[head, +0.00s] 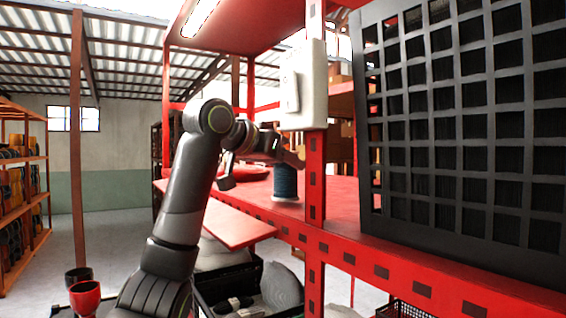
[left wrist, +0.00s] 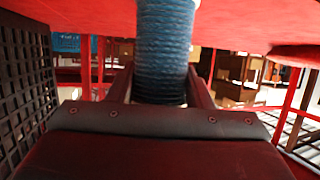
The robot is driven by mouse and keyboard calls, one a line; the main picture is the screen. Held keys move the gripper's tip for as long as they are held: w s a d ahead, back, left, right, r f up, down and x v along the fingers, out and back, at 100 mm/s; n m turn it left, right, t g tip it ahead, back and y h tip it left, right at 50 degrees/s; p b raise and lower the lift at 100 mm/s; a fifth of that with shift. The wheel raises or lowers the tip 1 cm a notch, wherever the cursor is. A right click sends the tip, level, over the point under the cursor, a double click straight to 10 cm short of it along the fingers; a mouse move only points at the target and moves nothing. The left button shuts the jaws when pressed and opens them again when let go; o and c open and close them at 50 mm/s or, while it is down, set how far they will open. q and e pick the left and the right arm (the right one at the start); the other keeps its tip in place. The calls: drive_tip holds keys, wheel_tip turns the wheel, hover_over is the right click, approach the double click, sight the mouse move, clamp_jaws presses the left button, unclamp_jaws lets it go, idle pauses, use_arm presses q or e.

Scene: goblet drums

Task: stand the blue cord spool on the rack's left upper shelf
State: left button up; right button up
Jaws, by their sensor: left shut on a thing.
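The blue cord spool (head: 286,182) is upright at the red rack's shelf, just left of the front post (head: 315,185). Its pale lower end appears at the shelf surface (head: 232,196); I cannot tell whether it touches. My left gripper (head: 289,158) reaches in from the left and is shut on the spool's upper part. In the left wrist view, the spool (left wrist: 165,45) stands between the two dark fingers (left wrist: 160,88), and its far end runs out of the picture. My right gripper is not in view.
A white box (head: 303,85) is fixed on the post close to my left gripper. A large black grid panel (head: 460,130) stands on the shelf at right. A red board (head: 235,226) juts out below. Red and black cups (head: 85,298) are at lower left.

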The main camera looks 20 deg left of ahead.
use_arm(q)
drive_tip(key=shift+a+f, duration=0.15)
drive_tip(key=shift+f, duration=0.3)
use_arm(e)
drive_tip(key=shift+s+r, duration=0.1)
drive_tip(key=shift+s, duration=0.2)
use_arm(q)
drive_tip(key=shift+d, duration=0.2)
drive_tip(key=o, duration=0.6)
drive_tip(key=shift+f, duration=0.1)
drive_tip(key=o, duration=0.4)
drive_tip(key=shift+a, duration=0.1)
drive_tip(key=shift+o, duration=0.2)
